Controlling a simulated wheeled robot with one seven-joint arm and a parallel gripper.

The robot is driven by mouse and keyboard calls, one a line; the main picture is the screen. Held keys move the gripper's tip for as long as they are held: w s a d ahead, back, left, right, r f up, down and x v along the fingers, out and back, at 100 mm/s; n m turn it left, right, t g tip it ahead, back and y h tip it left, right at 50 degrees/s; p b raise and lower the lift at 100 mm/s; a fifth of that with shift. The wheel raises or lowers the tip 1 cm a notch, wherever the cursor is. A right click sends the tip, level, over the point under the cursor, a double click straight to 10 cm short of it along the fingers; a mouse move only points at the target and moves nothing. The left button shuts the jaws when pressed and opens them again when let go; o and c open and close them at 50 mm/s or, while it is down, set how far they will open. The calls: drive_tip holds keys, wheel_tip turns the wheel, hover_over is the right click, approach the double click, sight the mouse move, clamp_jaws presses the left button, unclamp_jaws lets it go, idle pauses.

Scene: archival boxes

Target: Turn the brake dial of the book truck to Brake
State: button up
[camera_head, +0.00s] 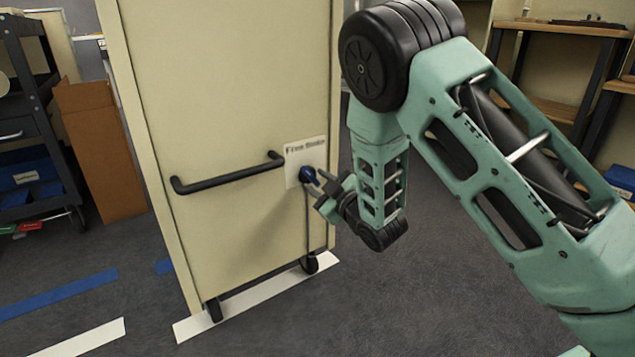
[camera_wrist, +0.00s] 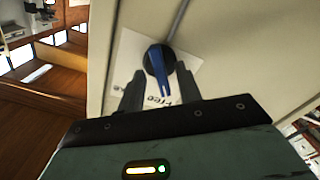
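The book truck (camera_head: 225,95) is a tall cream cabinet on casters with a black horizontal handle (camera_head: 228,177). A white label plate (camera_head: 305,154) on its right side reads "Free Brake". The dark blue brake dial (camera_head: 308,174) sits low on that plate. In the wrist view the dial (camera_wrist: 158,60) shows a round dark base and a lighter blue pointer directed down the picture, toward the word "Free". My gripper (camera_head: 318,187) is at the dial. In the wrist view my gripper (camera_wrist: 160,88) has its fingers apart, one on each side of the pointer, with gaps visible.
White tape (camera_head: 258,297) lies on the floor under the truck, and blue tape (camera_head: 60,294) lies to the left. A brown cardboard box (camera_head: 101,150) and a dark cart (camera_head: 30,120) stand at left. Wooden shelves (camera_head: 560,110) stand at back right.

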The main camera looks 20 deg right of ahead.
drive_tip(key=shift+w+a, duration=0.15)
drive_tip(key=shift+w, duration=0.2)
clamp_jaws()
